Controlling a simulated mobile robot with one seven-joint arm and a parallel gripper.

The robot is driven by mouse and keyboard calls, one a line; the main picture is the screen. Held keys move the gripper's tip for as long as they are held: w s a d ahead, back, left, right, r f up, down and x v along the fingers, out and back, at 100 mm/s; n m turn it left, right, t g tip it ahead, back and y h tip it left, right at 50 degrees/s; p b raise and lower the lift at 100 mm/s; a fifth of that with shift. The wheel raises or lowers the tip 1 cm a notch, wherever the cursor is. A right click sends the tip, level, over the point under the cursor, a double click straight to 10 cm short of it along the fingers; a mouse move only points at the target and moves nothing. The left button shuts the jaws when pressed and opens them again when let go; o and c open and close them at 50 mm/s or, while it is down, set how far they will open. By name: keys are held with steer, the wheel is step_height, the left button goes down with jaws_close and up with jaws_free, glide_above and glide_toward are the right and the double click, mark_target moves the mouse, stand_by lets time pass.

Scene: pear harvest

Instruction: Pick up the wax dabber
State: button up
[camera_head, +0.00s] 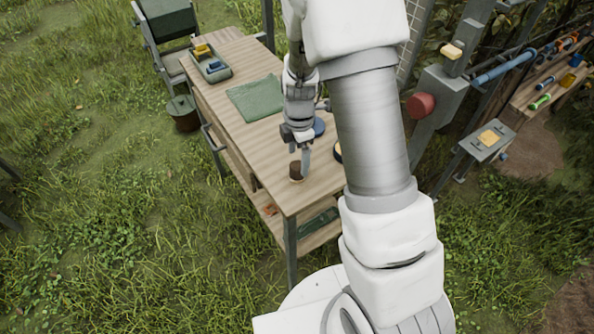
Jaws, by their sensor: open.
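A small brown cylinder with a darker top (295,173) stands on the near part of the wooden workbench (262,137). It looks like the wax dabber, but it is too small to be certain. My gripper (301,158) points down right at this cylinder, with its fingers apart. One grey finger shows just right of the cylinder's top. I cannot tell whether the fingers touch it or stand around it. Nothing is seen held clear of the bench.
A green cloth (255,98) and a tray (211,67) with yellow and blue items lie farther back on the bench. A blue round item (319,127) sits beside my wrist. My arm hides the bench's right side. A post with a red knob (420,104) stands at right.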

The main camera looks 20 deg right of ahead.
mark_target(297, 165)
steer(key=shift+w+a+f, duration=0.1)
steer(key=shift+f, duration=1.2)
steer(key=shift+w+f, duration=0.1)
steer(key=shift+f, duration=1.2)
jaws_close()
steer(key=shift+r, duration=0.1)
steer(key=shift+r, duration=0.45)
steer(key=r, duration=0.1)
steer(key=d+r, duration=0.1)
steer(key=r, duration=0.1)
steer(key=shift+r, duration=0.3)
steer(key=s+d+r+b, duration=0.1)
steer(key=s+d+r, duration=0.1)
steer(key=d+r, duration=0.4)
steer(key=d, duration=0.4)
steer(key=shift+s+d+r, duration=0.2)
steer(key=shift+s, duration=0.1)
